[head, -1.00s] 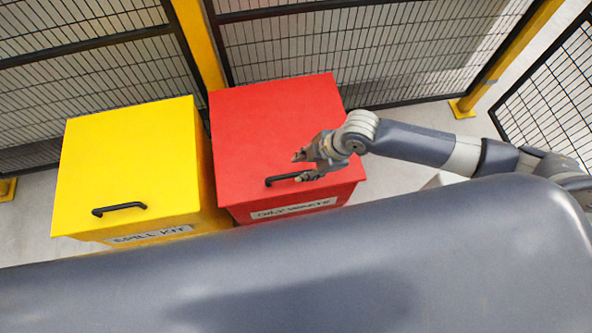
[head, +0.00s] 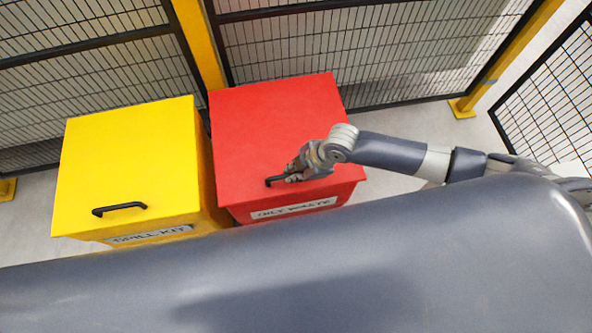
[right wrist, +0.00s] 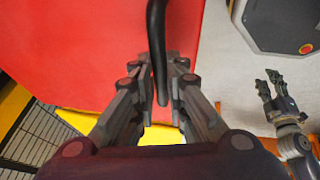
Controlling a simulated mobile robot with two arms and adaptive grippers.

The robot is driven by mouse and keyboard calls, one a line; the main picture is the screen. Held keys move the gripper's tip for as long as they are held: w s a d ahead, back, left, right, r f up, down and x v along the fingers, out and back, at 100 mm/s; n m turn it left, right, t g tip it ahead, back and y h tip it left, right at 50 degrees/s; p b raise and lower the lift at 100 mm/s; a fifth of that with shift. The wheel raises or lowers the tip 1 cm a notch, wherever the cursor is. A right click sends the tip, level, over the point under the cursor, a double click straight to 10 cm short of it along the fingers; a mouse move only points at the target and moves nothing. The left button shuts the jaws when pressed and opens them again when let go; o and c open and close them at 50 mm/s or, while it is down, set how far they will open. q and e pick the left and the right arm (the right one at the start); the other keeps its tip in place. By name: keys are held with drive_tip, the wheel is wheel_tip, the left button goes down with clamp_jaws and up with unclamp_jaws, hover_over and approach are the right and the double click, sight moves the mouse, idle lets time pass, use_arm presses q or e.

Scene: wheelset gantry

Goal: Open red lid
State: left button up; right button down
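The red lid (head: 272,115) lies closed on the red bin and fills much of the right wrist view (right wrist: 70,45). Its black handle (head: 273,181) is near the lid's front edge. My right gripper (head: 289,171) is at the handle, coming from the right. In the right wrist view the black handle (right wrist: 157,45) runs between the two fingers, which are drawn in close on both sides of it. Part of the handle is hidden by the fingers in the head view. My left gripper (right wrist: 268,88) shows at the right of the wrist view, its fingers apart and empty.
A yellow bin (head: 130,160) with its lid closed and a black handle (head: 119,208) stands left of the red bin. Black mesh fence (head: 350,50) with yellow posts (head: 200,50) stands close behind both bins. Grey floor (head: 405,115) is free to the right.

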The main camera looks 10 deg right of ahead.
drive_tip(key=shift+r, duration=0.1)
use_arm(q)
wheel_tip(320, 180, up, 8)
drive_tip(key=p, duration=0.8)
use_arm(e)
drive_tip(key=w+r+g, duration=0.1)
drive_tip(key=w+r, duration=0.4)
drive_tip(key=r, duration=0.6)
drive_tip(key=w+r+g, duration=0.1)
drive_tip(key=w+r, duration=0.5)
drive_tip(key=r, duration=0.4)
drive_tip(key=shift+w+r+m+g, duration=0.2)
drive_tip(key=shift+r+m+g, duration=0.1)
drive_tip(key=shift+r, duration=0.1)
use_arm(q)
drive_tip(key=shift+s+r, duration=0.1)
drive_tip(key=shift+c, duration=0.2)
use_arm(e)
drive_tip(key=shift+d, duration=0.1)
